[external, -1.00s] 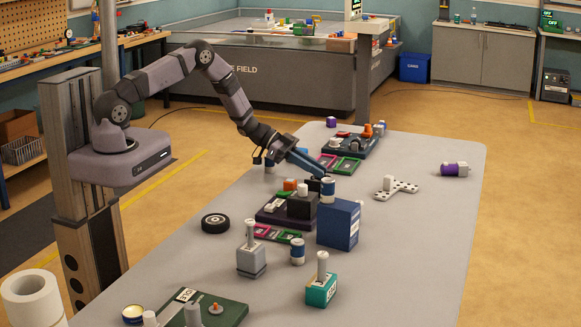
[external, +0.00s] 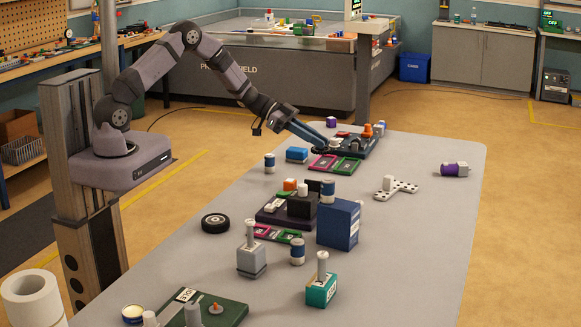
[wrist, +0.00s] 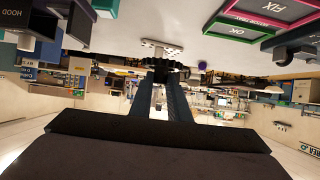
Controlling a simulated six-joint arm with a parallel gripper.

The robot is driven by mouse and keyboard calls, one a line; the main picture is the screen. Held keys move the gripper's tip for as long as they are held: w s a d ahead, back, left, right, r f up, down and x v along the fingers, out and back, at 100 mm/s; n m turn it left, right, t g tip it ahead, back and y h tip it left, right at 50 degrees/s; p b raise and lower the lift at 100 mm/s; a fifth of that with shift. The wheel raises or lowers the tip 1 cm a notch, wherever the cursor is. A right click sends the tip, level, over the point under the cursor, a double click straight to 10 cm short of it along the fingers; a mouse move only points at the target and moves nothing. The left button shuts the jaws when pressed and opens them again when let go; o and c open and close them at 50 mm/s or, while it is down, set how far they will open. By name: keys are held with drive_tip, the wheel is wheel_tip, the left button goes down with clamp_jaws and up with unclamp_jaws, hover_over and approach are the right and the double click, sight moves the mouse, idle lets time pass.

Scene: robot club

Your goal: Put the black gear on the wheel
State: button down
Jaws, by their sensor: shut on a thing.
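My gripper (external: 328,148) is shut on the black gear (external: 320,151) and holds it in the air near the far tray. In the wrist view the toothed black gear (wrist: 163,75) sits between the tips of the two blue fingers, seen nearly edge-on. The wheel (external: 215,223), a black tyre with a light grey hub, lies flat near the table's left edge. It is well to the left of and nearer the camera than my gripper.
A dark tray with parts (external: 358,146) stands just beyond my gripper. A white domino-like cross (external: 397,188) lies right. Table around the wheel is clear.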

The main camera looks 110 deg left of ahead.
sight(316, 148)
wheel_tip(316, 148, up, 8)
drive_tip(key=s+d+f+m+g+h+p, duration=0.1)
drive_tip(key=s+d+f+m+h+p, duration=0.15)
drive_tip(key=d, duration=0.75)
drive_tip(key=s+d+f+m+h+p, duration=0.1)
drive_tip(key=s+d+m+h+p, duration=0.2)
drive_tip(key=d, duration=0.7)
drive_tip(key=s+d+r+m+g+h+p, duration=0.1)
drive_tip(key=s+d+m+h, duration=0.15)
drive_tip(key=d, duration=0.45)
drive_tip(key=s+d+r+m+g+h+p, duration=0.1)
drive_tip(key=s+d+g, duration=0.1)
drive_tip(key=s+d, duration=0.3)
drive_tip(key=s+d+r+m+g+h, duration=0.1)
drive_tip(key=s+d+m, duration=0.1)
drive_tip(key=d, duration=0.6)
drive_tip(key=shift+s+a+f, duration=0.1)
drive_tip(key=shift+a+f, duration=0.05)
drive_tip(key=shift+f, duration=2.5)
drive_tip(key=shift+a+f, duration=0.1)
drive_tip(key=shift+f, duration=2.55)
drive_tip(key=shift+f, duration=0.1)
drive_tip(key=shift+f, duration=2)
drive_tip(key=shift+f, duration=0.1)
